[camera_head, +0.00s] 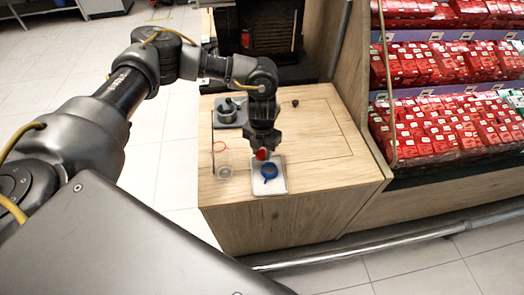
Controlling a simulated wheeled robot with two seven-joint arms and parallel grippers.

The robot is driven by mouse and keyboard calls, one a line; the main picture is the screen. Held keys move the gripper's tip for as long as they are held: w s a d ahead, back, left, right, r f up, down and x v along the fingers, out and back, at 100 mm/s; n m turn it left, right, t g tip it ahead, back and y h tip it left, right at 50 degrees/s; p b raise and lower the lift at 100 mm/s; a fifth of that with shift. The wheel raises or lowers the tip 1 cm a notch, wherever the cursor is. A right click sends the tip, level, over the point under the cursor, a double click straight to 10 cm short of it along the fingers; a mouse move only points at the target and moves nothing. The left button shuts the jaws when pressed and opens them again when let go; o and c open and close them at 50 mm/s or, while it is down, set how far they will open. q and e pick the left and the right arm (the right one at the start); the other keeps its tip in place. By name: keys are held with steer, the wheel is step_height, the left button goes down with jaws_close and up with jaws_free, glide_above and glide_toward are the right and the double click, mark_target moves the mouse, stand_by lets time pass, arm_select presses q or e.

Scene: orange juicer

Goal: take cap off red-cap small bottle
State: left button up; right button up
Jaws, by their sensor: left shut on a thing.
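My left gripper (262,141) points down over the front of the wooden counter. It is shut on the red cap (262,154), a small red piece at its fingertips. The cap is above the back edge of a pale square tray (280,188). I cannot tell whether any bottle is under the cap. A clear container (225,160) with a red rim stands on the counter left of the tray, apart from the gripper. My right gripper is not in view.
A blue ring-shaped item (269,171) is on the tray, just below the gripper. A black machine (270,28) stands behind. Shelves of red boxes (440,125) are at the right. The counter's right side is clear.

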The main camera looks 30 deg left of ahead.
arm_select(q)
steer(key=shift+f, duration=0.45)
steer(key=shift+f, duration=0.1)
steer(key=shift+f, duration=0.15)
steer(key=o, duration=1.1)
